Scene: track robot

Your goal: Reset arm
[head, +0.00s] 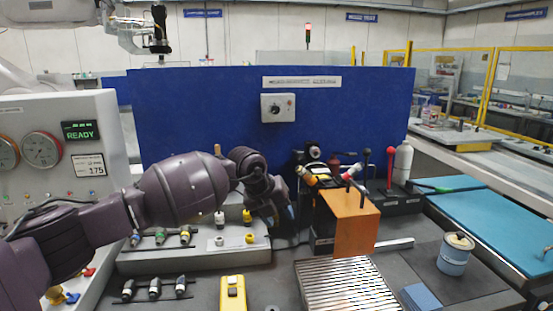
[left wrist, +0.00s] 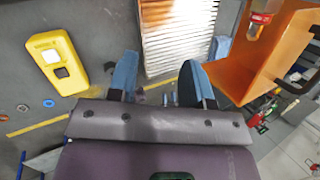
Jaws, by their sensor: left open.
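My left arm (head: 180,190) is purple and reaches in from the left of the head view. My left gripper (head: 287,215) hangs at its end, just left of the orange box-like part (head: 352,222), mostly hidden by the wrist. In the left wrist view the left gripper (left wrist: 160,88) shows two blue fingers spread apart with nothing between them. The orange part (left wrist: 265,50) is right of the fingers there, and the ribbed metal plate (left wrist: 175,35) lies beyond them. My right gripper is in neither view.
A yellow device (head: 233,294) lies on the grey bench. A blue-white canister (head: 455,254) and a blue block (head: 421,298) stand at the right. Connectors (head: 155,288) sit in racks under my arm. A gauge panel (head: 60,150) stands left, and a blue partition (head: 200,110) closes the back.

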